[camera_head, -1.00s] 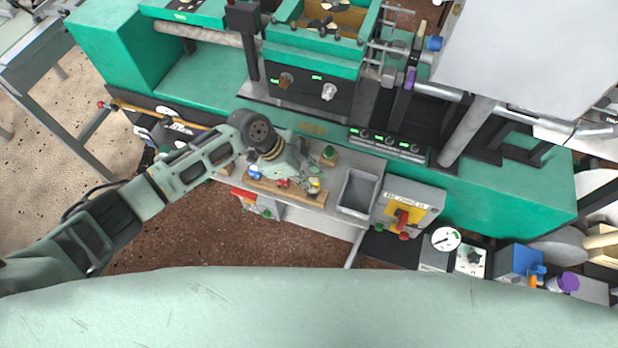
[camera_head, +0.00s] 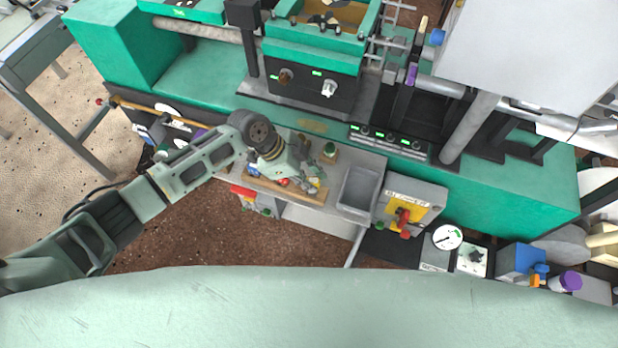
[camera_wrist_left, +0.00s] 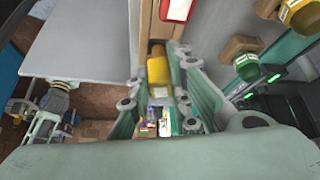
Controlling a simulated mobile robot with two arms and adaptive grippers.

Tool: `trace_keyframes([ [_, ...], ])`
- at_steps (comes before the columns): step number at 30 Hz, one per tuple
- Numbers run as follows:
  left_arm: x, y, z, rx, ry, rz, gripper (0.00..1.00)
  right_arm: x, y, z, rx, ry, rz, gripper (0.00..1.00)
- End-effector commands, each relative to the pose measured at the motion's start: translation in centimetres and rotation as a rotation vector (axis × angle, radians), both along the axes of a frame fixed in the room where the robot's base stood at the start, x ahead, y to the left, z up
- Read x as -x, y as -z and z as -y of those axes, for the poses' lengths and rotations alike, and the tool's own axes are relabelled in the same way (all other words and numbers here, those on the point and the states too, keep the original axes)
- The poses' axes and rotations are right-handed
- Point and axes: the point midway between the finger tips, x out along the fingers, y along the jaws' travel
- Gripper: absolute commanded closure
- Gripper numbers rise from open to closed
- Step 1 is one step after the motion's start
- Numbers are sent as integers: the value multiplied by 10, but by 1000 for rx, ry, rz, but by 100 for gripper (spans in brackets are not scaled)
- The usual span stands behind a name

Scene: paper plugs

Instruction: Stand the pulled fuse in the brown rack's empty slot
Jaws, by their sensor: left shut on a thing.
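My left gripper (camera_head: 308,180) is low over the right part of the brown rack (camera_head: 262,184) and hides much of it. It is shut on a yellow fuse (camera_wrist_left: 157,68), which shows between its fingers in the left wrist view. Yellow also shows by the fingertips in the head view (camera_head: 314,182). A blue fuse (camera_head: 253,171) and a red fuse (camera_head: 283,182) stand along the rack. The rack's brown top (camera_wrist_left: 148,28) runs up the wrist view. The empty slot cannot be made out, nor whether the held fuse touches the rack. My right gripper is not in view.
A green knob on a brown block (camera_head: 330,149) stands close behind the gripper. A grey tray (camera_head: 359,190) and a switch box with a red handle (camera_head: 409,205) stand to the right. The green machine (camera_head: 480,175) bounds the bench at the back.

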Motion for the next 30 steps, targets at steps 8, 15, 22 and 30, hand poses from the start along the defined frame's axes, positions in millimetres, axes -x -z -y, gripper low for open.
trace_keyframes([
  [8, 0, 10, 0, 0, 0, 0, 100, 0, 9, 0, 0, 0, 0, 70],
  [15, 0, 17, 0, 0, 0, 0, 100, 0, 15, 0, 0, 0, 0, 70],
  [22, 0, 20, 0, 0, 0, 0, 76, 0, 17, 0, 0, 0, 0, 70],
  [30, 0, 20, 0, 0, 0, 0, 60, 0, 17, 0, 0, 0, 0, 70],
])
